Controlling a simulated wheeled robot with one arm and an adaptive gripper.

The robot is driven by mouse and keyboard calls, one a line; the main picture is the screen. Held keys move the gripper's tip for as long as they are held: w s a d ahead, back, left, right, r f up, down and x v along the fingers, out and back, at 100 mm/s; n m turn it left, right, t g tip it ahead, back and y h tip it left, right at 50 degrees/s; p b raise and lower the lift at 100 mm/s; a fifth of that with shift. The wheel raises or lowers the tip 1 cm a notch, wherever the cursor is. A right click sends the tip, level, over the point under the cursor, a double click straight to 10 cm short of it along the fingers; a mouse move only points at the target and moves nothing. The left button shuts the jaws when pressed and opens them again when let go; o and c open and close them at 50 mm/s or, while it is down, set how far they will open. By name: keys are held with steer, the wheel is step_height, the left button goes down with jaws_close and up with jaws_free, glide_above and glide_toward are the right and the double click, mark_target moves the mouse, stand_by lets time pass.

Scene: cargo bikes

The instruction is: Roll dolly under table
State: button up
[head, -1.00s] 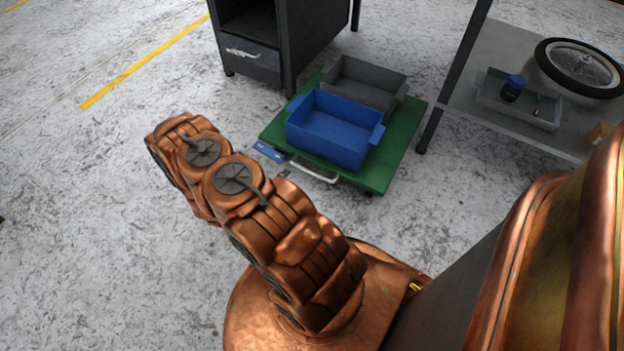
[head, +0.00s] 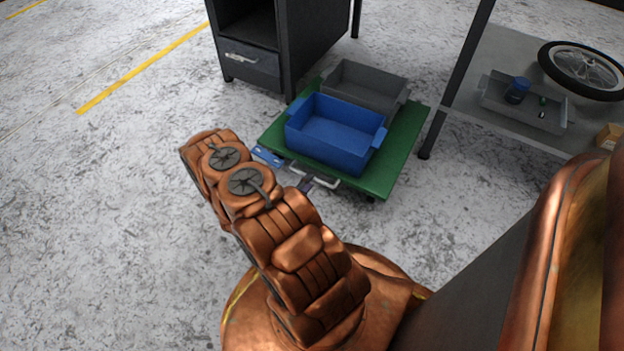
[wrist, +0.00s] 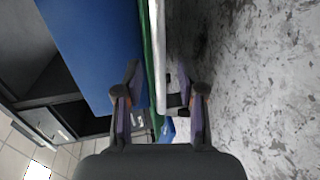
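The green dolly (head: 402,150) stands on the floor, carrying a blue bin (head: 335,145) and a grey bin (head: 375,82). Its pale handle (head: 314,177) faces me; in the wrist view the handle (wrist: 158,50) runs between the fingers. My gripper (wrist: 159,98) is open, one purple finger on each side of the handle bar; contact is unclear. In the head view its tip (head: 306,184) is at the handle, mostly hidden by my arm. A dark table with a drawer (head: 252,62) stands behind left; its top is out of view.
At right, a grey shelf (head: 475,112) between dark legs holds a spoked wheel (head: 585,70) and a grey tray (head: 545,120). A dark leg (head: 440,115) stands close to the dolly's right side. A blue piece (head: 266,156) lies at its front left. Floor at left is clear.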

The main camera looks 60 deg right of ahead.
steer(key=shift+b+x, duration=0.55)
steer(key=shift+x, duration=1.25)
jaws_close()
